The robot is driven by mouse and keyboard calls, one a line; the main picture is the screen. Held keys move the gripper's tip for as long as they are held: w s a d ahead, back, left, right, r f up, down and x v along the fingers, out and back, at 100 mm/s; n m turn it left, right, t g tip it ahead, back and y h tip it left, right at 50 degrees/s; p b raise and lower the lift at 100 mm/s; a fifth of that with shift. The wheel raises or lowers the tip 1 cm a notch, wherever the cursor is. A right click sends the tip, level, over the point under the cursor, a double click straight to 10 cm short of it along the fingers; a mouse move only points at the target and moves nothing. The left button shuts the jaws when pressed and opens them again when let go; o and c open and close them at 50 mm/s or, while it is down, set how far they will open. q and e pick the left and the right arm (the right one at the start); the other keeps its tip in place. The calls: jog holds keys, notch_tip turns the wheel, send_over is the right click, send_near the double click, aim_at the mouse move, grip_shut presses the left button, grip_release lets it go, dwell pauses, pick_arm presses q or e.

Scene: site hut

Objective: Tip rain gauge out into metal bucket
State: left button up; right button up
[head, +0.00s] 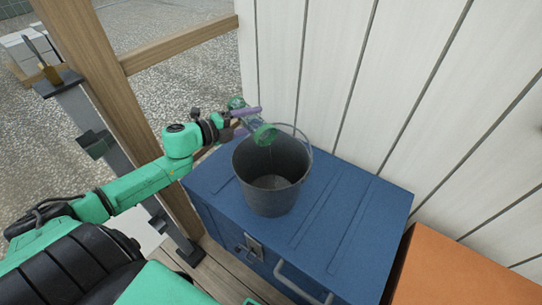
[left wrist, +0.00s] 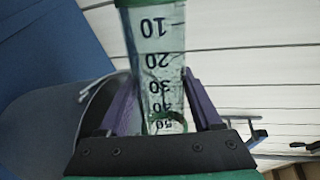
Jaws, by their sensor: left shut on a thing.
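The rain gauge (head: 265,135) is a clear tube with green ends, tilted with one green end down over the metal bucket's opening. My left gripper (head: 246,121) is shut on it, with purple fingers on both sides. In the left wrist view the gauge (left wrist: 160,62) stands between the fingers (left wrist: 160,103) and its printed numbers read upside down. The metal bucket (head: 270,196) is dark grey and upright, with its wire handle raised at the back. It also shows in the left wrist view (left wrist: 75,112). Whether water is in the gauge or bucket I cannot tell. My right gripper is out of view.
The bucket stands on a blue chest (head: 340,225) with a front latch and handle. A white plank wall (head: 330,75) rises behind. A wooden post (head: 100,85) and rail stand at the left. An orange box (head: 445,270) is at the lower right. The chest's right part is clear.

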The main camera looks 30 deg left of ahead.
aim_at(252, 118)
pick_arm(q)
jog(key=shift+d+m, duration=0.15)
jog(key=shift+m, duration=0.15)
dwell(0.5)
jog(key=shift+s+d+r+m+p, duration=0.15)
jog(key=shift+d+r+m+p, duration=0.1)
jog(key=shift+r+m+p, duration=0.3)
jog(key=shift+s+d+r+m+t+y+p, duration=0.3)
jog(key=shift+d+r+m+t+y+p, duration=0.25)
jog(key=shift+m, duration=0.5)
jog(key=d+m, duration=0.1)
jog(key=s+r+m, duration=0.1)
jog(key=shift+d+r+m+t, duration=0.2)
jog(key=shift+d+m+t, duration=0.05)
jog(key=shift+d+m, duration=0.1)
jog(key=shift+s+d+r+m+y, duration=0.15)
jog(key=shift+d+m+y, duration=0.1)
jog(key=shift+d+m, duration=0.2)
jog(key=shift+s+d+r+m+y, duration=0.2)
jog(key=shift+d+m, duration=0.1)
jog(key=shift+m, duration=0.2)
